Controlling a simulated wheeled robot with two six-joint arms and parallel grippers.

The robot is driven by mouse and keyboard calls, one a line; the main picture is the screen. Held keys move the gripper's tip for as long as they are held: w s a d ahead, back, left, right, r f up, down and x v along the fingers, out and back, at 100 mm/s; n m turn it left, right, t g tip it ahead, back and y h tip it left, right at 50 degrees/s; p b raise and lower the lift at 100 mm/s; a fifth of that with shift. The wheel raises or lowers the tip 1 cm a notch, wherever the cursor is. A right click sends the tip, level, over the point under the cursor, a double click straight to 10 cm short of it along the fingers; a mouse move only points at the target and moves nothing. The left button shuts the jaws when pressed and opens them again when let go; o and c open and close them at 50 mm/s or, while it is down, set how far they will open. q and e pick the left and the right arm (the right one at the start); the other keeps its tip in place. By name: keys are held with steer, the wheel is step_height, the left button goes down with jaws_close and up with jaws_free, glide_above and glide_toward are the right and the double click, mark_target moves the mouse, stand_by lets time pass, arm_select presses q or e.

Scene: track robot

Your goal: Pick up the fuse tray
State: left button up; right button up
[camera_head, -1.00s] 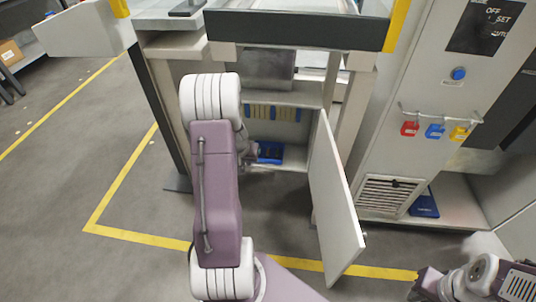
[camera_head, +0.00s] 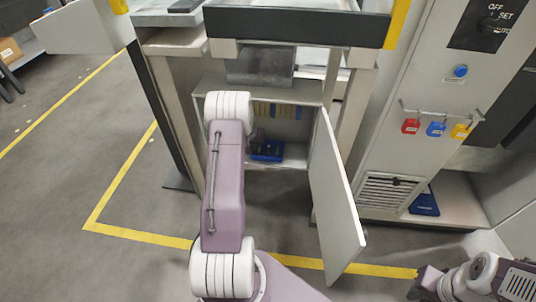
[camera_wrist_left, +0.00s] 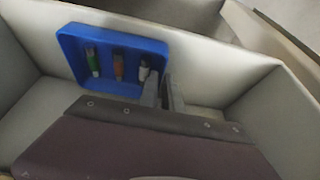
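The blue fuse tray (camera_head: 267,157) sits on the floor of the open grey cabinet compartment. In the left wrist view the fuse tray (camera_wrist_left: 74,66) holds three fuses, coloured green, orange and white. My left gripper (camera_head: 254,138) reaches into the compartment at the tray. In the left wrist view its two fingers (camera_wrist_left: 163,88) stand close together at the tray's right rim, with a narrow gap between them. I cannot tell whether they grip the rim. My right gripper (camera_head: 420,284) is at the lower right, far from the tray, and its finger state is unclear.
The cabinet door (camera_head: 336,195) stands open on the right of the compartment. A panel with red, blue and yellow locks (camera_head: 436,129) is further right. A dark blue object (camera_head: 425,205) lies on the low ledge there. The compartment walls are close around my left gripper.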

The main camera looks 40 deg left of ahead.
arm_select(q)
steer(key=shift+r, duration=0.1)
steer(key=shift+f, duration=0.2)
jaws_close()
stand_by(1.8)
